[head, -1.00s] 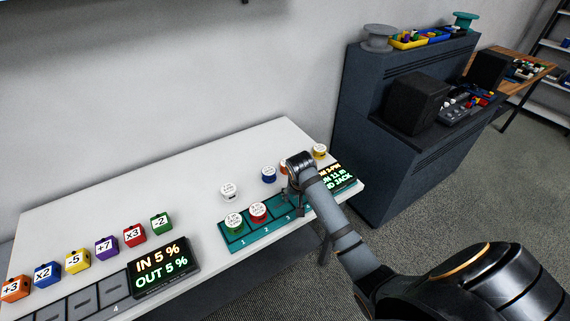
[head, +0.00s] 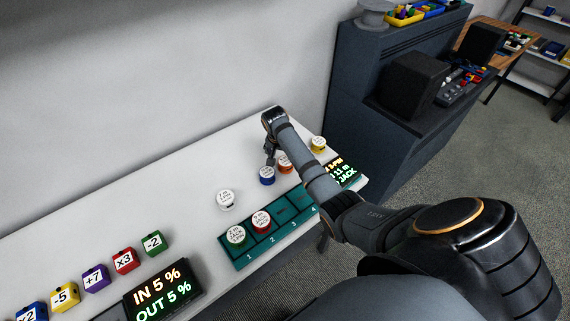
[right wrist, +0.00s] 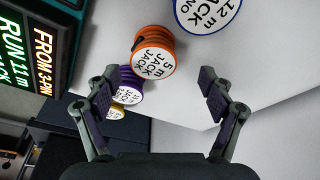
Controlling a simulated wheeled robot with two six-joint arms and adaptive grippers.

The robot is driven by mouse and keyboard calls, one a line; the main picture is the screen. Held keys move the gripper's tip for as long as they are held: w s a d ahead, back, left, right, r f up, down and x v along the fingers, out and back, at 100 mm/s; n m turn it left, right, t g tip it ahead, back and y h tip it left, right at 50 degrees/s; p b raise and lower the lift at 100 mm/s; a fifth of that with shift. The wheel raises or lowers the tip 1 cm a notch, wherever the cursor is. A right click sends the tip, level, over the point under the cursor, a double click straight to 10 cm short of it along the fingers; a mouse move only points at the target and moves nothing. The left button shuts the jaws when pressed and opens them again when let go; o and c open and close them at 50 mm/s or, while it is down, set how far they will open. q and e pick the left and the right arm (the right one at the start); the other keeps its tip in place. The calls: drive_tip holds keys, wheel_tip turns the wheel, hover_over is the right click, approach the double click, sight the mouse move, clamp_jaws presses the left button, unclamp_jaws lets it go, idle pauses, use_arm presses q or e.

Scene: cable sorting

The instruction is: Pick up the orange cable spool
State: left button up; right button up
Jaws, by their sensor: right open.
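The orange cable spool (head: 286,169) stands on the white table, partly covered by my right arm in the head view. In the right wrist view the orange spool (right wrist: 154,51) shows its white label, reading 5 m JACK JACK. My right gripper (head: 270,158) is open and empty, close behind the orange and blue spools in the head view. In the right wrist view the spool is ahead of the gap between the open fingers (right wrist: 160,88), not between the pads. My left gripper is not in view.
A blue spool (head: 267,176) stands close beside the orange one. A purple spool (right wrist: 130,78) and a yellow spool (right wrist: 126,97) lie beyond it. A white spool (head: 226,199) stands apart. A teal numbered tray (head: 285,232) holds green and red spools. A lit sign (head: 342,173) stands at right.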

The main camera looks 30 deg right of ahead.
sight(285, 161)
drive_tip(key=shift+s+d+f+p, duration=0.1)
drive_tip(key=shift+d+f+p, duration=0.25)
drive_tip(key=shift+f+p, duration=0.25)
drive_tip(key=shift+s+d+f, duration=0.1)
drive_tip(key=shift+d+f, duration=0.15)
drive_tip(key=shift+f, duration=0.45)
drive_tip(key=shift+x, duration=1.15)
drive_tip(key=shift+a+r, duration=0.1)
drive_tip(key=c, duration=1.3)
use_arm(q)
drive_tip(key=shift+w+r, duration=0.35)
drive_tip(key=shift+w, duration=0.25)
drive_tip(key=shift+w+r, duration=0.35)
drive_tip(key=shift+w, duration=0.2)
use_arm(e)
drive_tip(key=shift+c, duration=0.2)
